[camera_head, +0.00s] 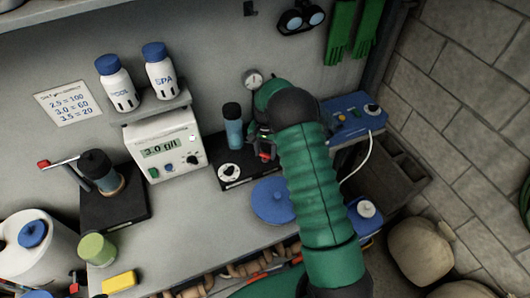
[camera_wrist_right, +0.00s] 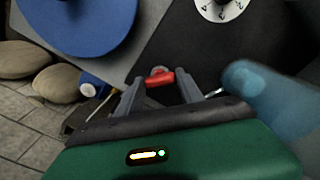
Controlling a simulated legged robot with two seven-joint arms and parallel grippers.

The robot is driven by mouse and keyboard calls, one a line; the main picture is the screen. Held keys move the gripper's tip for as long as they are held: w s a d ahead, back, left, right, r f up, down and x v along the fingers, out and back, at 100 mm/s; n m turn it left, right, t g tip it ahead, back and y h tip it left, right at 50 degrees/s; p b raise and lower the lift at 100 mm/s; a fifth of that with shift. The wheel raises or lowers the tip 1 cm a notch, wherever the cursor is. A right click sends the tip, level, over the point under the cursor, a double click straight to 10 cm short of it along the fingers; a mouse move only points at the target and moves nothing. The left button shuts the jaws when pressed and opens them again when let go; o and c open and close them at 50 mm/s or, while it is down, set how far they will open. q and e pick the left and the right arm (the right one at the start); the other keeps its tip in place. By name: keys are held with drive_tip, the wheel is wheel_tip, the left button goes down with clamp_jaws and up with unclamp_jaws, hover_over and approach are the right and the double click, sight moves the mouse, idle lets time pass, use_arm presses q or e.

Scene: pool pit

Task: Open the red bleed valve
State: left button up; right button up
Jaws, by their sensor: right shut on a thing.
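The red bleed valve (camera_head: 264,156) shows as a small red piece beside the black base with the white dial, partly hidden by my right gripper (camera_head: 262,138). In the right wrist view, the red valve handle (camera_wrist_right: 158,77) lies between the two grey fingertips of the right gripper (camera_wrist_right: 158,84), which is shut on it. The handle's far side and its pipe cannot be made out. My green right arm covers the area to the right of the valve. My left gripper is not in view.
A meter (camera_head: 166,147) reading 3.0 stands left, under a shelf with two bottles. A pressure gauge (camera_head: 253,79) is above.

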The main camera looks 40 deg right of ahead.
drive_tip(key=n, duration=0.4)
drive_tip(key=shift+w+d+r+n, duration=0.15)
drive_tip(key=shift+n, duration=2.05)
drive_tip(key=shift+w, duration=0.1)
drive_tip(key=o, duration=1.4)
wheel_tip(320, 180, up, 16)
drive_tip(key=shift+r+b, duration=0.2)
drive_tip(key=shift+b, duration=0.9)
drive_tip(key=shift+d, duration=0.1)
